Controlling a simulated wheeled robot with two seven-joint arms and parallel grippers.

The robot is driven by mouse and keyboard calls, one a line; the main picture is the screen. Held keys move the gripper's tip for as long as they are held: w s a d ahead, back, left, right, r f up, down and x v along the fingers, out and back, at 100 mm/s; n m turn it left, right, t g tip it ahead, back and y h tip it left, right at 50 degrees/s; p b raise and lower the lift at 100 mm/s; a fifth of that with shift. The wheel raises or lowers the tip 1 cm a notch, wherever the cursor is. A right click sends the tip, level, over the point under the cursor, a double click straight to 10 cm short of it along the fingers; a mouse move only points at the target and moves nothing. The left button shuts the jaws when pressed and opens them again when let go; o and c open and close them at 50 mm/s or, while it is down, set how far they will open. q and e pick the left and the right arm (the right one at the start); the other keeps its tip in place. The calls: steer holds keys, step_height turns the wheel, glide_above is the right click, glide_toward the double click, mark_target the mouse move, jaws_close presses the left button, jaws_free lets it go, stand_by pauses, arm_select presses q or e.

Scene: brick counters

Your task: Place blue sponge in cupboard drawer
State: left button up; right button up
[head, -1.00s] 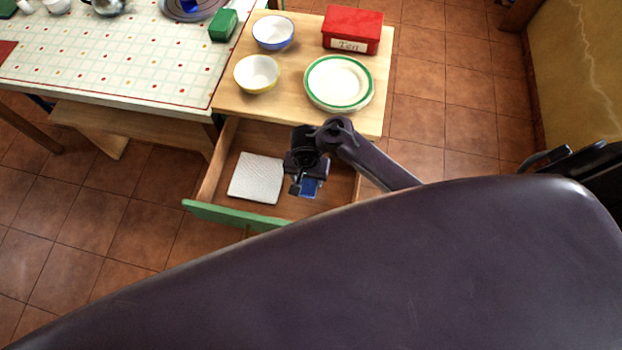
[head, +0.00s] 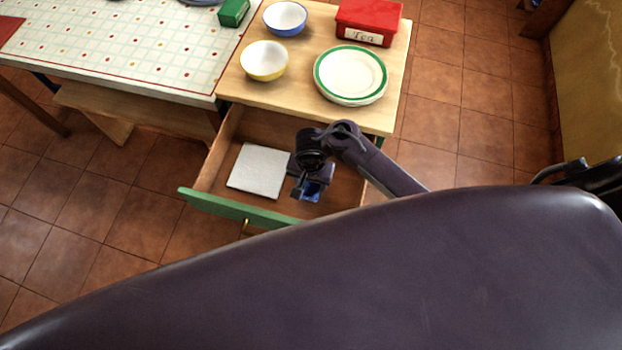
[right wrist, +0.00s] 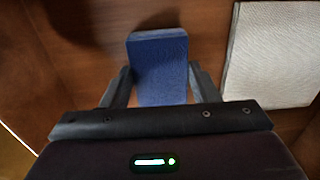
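The cupboard drawer (head: 222,160) is pulled open, with a wooden inside and a green front (head: 228,207). My right gripper (head: 305,193) is down inside the drawer, in its right part. The blue sponge (head: 313,190) is at its fingers, partly covered by them in the head view. In the right wrist view the sponge (right wrist: 160,70) sits between the two fingers, which touch its sides, so the gripper is shut on it. I cannot tell whether the sponge touches the drawer floor. My left gripper is not in view.
A white textured square (head: 258,170) lies in the drawer, left of the gripper. On the cupboard top stand a yellow bowl (head: 264,62), a blue bowl (head: 285,18), green-rimmed plates (head: 350,75) and a red tea tin (head: 369,20). A checked table (head: 120,60) adjoins at left.

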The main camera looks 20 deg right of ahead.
steer(key=o, duration=0.4)
steer(key=shift+d, duration=0.15)
step_height(320, 180, up, 12)
steer(key=p, duration=0.4)
steer(key=shift+r+p, duration=0.15)
steer(key=shift+p, duration=0.2)
